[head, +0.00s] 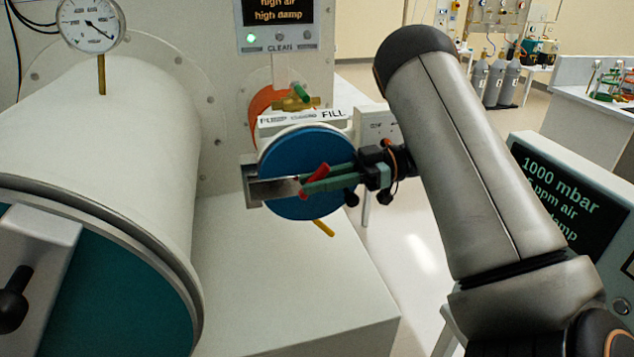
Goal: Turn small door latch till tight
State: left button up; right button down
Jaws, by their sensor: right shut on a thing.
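The small round blue door (300,152) closes the end of the small port in the middle of the head view. A metal latch bar (274,189) lies across its front, its left end at a bracket on the rim. A short red handle (317,172) stands tilted on the bar. My right gripper (312,184) reaches in from the right, its greenish fingers shut on the red latch handle in front of the door. The fingers partly hide the handle and the bar's right part. My left gripper is not in view.
A large white chamber (110,125) with a teal door and black knob (12,300) fills the left. A pressure gauge (92,24) stands above it. A yellow lever (324,229) shows below the small door. A display panel (570,200) stands at right, behind my arm.

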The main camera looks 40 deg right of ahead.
jog(key=shift+f+t+y, duration=0.1)
jog(key=shift+t+y, duration=0.2)
jog(key=shift+y, duration=0.4)
jog(key=c, duration=1)
grip_release()
jog(key=shift+c, duration=0.2)
jog(key=shift+b+v, duration=0.9)
jog(key=shift+v, duration=2.9)
